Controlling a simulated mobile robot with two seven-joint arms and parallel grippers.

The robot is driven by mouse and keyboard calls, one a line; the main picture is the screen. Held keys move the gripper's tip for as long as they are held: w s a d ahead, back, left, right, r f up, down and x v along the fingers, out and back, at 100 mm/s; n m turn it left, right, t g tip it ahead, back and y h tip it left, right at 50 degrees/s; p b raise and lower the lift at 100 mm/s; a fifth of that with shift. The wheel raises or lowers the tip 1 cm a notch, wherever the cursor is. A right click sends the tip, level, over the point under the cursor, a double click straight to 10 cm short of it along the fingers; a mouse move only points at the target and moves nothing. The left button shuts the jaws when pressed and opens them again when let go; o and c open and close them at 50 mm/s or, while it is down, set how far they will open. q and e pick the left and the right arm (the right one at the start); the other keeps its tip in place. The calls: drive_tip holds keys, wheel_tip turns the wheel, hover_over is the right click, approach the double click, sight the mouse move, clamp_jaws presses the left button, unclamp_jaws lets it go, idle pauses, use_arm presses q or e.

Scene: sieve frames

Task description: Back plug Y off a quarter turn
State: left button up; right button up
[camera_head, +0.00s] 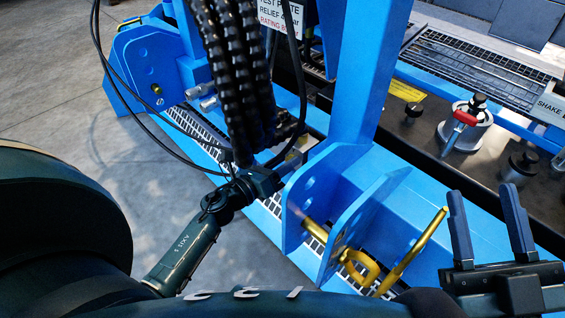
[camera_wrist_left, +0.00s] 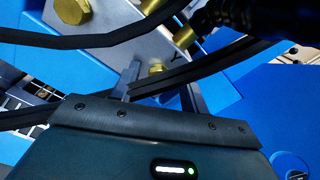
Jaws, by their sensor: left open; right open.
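In the left wrist view, a brass hex plug (camera_wrist_left: 157,70) sits low on a grey metal plate (camera_wrist_left: 112,22), beside a dark letter Y. My left gripper (camera_wrist_left: 162,84) is open, with one finger on each side of this plug. A black hose crosses in front and hides part of the fingers, so I cannot tell whether they touch the plug. In the head view my left gripper (camera_head: 291,165) is beside the blue frame, under the hanging hoses. My right gripper (camera_head: 482,190) is open and empty at the lower right.
Black hoses (camera_head: 235,70) hang close around my left gripper. More brass plugs (camera_wrist_left: 72,10) are on the plate. A blue bracket with a brass pin (camera_head: 358,268) stands right of my left gripper. A red-handled valve (camera_head: 465,118) is at the right.

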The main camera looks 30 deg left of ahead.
use_arm(q)
clamp_jaws()
idle(0.5)
